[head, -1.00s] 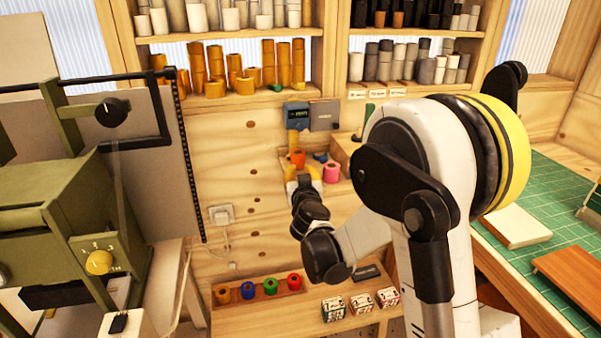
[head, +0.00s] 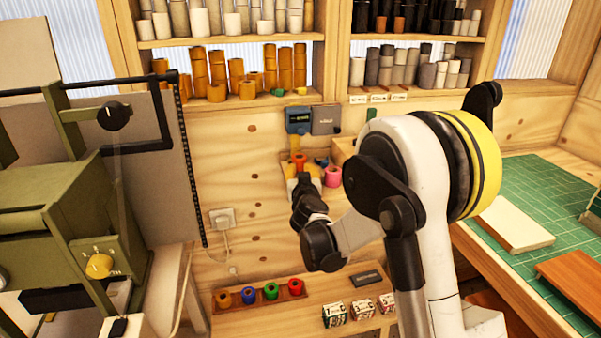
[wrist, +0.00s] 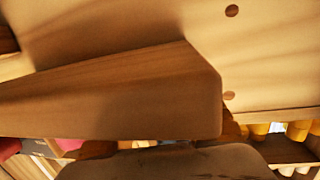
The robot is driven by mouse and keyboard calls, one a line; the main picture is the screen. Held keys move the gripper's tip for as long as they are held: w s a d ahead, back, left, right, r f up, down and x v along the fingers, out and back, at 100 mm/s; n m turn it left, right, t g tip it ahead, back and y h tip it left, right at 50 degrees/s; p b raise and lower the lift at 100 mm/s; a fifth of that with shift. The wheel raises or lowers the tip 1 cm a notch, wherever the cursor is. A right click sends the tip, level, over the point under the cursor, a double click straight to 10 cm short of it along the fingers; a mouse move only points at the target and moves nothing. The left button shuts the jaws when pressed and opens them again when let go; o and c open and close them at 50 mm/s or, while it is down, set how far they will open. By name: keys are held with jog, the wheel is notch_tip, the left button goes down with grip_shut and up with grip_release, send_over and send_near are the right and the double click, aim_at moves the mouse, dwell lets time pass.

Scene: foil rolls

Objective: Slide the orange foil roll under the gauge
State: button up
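The orange foil roll (head: 300,160) stands on a small wooden shelf on the back wall in the head view. The gauge (head: 298,120), a blue-grey box with a dark display, hangs on the wall above it. A yellow part shows between gauge and roll. My gripper (head: 303,181) is just in front of and below the orange roll, pointing toward the wall. Its fingers are too small and dark to tell open from shut, and contact with the roll is unclear. The wrist view shows mainly a wooden block and wall close up; I cannot identify the orange roll there.
A pink roll (head: 332,176) and a small blue item sit right of the orange roll. A grey box (head: 325,119) is beside the gauge. Below, a wooden rack (head: 292,292) holds several coloured rolls near small patterned boxes (head: 334,314). A green machine (head: 60,215) stands left.

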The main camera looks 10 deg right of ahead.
jog(key=shift+w+d, duration=0.1)
jog(key=shift+w, duration=0.25)
jog(key=shift+s, duration=0.1)
dwell(0.3)
jog(key=shift+s+a+b, duration=0.15)
jog(key=shift+s+a, duration=0.05)
jog(key=shift+s, duration=0.9)
jog(key=shift+s+a+b, duration=0.15)
jog(key=shift+s+b, duration=0.05)
jog(key=shift+s, duration=0.95)
jog(key=shift+s+a+b, duration=0.15)
jog(key=shift+s+a, duration=0.05)
jog(key=shift+s, duration=0.9)
